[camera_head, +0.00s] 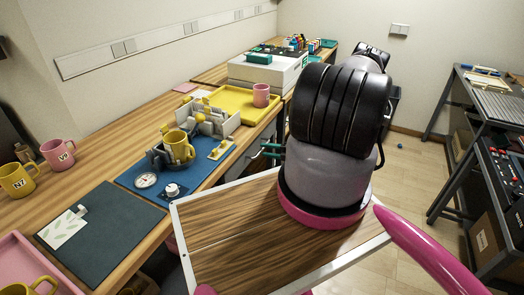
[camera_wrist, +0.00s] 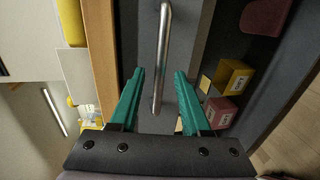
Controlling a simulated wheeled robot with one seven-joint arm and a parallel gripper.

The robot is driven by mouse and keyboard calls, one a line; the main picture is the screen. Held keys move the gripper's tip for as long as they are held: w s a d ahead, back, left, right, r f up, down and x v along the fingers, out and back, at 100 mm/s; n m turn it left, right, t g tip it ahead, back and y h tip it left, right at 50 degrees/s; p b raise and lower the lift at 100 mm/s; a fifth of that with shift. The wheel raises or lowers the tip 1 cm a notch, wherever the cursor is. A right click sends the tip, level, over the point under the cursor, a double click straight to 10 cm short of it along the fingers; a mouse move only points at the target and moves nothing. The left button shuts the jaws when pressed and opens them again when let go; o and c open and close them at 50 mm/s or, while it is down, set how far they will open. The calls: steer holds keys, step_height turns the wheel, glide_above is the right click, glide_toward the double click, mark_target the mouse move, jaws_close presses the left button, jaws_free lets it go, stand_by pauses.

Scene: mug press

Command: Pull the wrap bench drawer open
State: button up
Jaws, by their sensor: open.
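The drawer's metal bar handle (camera_wrist: 163,50) runs down the middle of the wrist view, in front of a dark grey drawer front (camera_wrist: 201,30). My gripper (camera_wrist: 159,74) is open, with one teal finger on each side of the handle. A gap shows between the bar and each finger. In the head view my gripper (camera_head: 271,150) is small and partly hidden behind my arm, beside the bench's front edge. The wooden bench top (camera_head: 105,180) runs along the wall. Whether the drawer is fully shut cannot be told.
In the wrist view, a yellow box (camera_wrist: 236,76) and a red box (camera_wrist: 220,112) sit in an open space to the right. On the bench, a yellow tray (camera_head: 236,100) holds a pink mug (camera_head: 261,95), near a blue mat (camera_head: 138,178). A dark rack (camera_head: 470,120) stands at right.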

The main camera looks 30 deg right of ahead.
steer(key=shift+x, duration=1.4)
jaws_close()
steer(key=shift+d, duration=0.1)
